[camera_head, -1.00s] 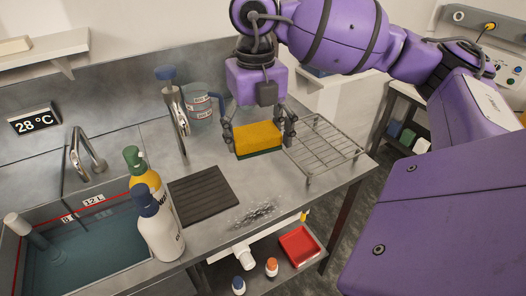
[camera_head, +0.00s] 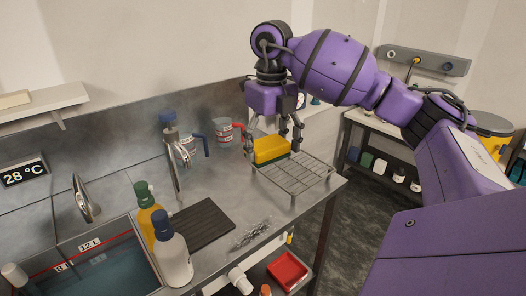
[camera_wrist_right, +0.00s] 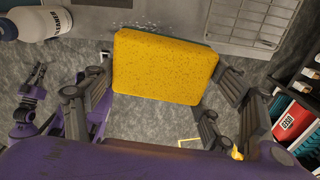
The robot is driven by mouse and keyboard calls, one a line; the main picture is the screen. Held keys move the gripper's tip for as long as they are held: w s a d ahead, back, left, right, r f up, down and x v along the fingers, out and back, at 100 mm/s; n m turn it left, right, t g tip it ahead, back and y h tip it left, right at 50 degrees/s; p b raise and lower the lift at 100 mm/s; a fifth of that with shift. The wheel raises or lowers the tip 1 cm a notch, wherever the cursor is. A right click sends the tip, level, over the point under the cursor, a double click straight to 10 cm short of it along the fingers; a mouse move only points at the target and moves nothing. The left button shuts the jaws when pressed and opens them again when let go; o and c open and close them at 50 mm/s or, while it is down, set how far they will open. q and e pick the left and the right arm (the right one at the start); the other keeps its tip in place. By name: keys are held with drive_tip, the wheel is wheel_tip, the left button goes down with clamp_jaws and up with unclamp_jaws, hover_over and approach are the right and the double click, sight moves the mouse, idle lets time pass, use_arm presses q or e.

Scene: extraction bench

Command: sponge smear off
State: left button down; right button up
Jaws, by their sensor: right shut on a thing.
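The sponge (camera_head: 270,150), yellow on top with a green layer below, is between the fingers of my right gripper (camera_head: 273,148). In the head view it overlaps the far left end of the wire rack (camera_head: 305,176); its height is unclear. In the right wrist view the sponge (camera_wrist_right: 165,65) fills the middle, with the right gripper's fingers (camera_wrist_right: 160,98) at its sides. The grey speckled smear (camera_head: 252,234) lies on the steel bench near the front edge, right of the dark ribbed mat. Part of my left gripper (camera_wrist_right: 34,88) shows in the right wrist view.
A green-capped yellow bottle (camera_head: 149,217) and a blue-capped white bottle (camera_head: 172,252) stand beside the water-filled sink (camera_head: 118,275). The tap (camera_head: 177,160) and measuring jugs (camera_head: 222,133) are behind the ribbed mat (camera_head: 205,224). A red tray (camera_head: 288,271) sits below the bench.

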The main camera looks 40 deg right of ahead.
drive_tip(key=shift+s+d, duration=0.25)
drive_tip(key=shift+d, duration=0.1)
drive_tip(key=shift+s+d+n, duration=0.1)
drive_tip(key=shift+s+n, duration=0.15)
drive_tip(key=shift+n, duration=0.35)
drive_tip(key=shift+w+d+f, duration=0.15)
drive_tip(key=shift+d, duration=0.1)
drive_tip(key=shift+a+f, duration=0.1)
drive_tip(key=shift+f, duration=0.3)
drive_tip(key=b, duration=0.3)
hover_over(274, 225)
wheel_tip(274, 225, down, 11)
wheel_tip(274, 225, down, 10)
drive_tip(key=b, duration=0.3)
drive_tip(key=shift+r+b, duration=0.1)
drive_tip(key=shift+b, duration=0.3)
use_arm(q)
wheel_tip(274, 225, down, 8)
drive_tip(key=s+a, duration=0.1)
drive_tip(key=s, duration=0.1)
drive_tip(key=shift+s+r+g, duration=0.2)
drive_tip(key=shift+s+g, duration=0.05)
drive_tip(key=shift+g, duration=0.15)
use_arm(e)
drive_tip(key=shift+f, duration=0.55)
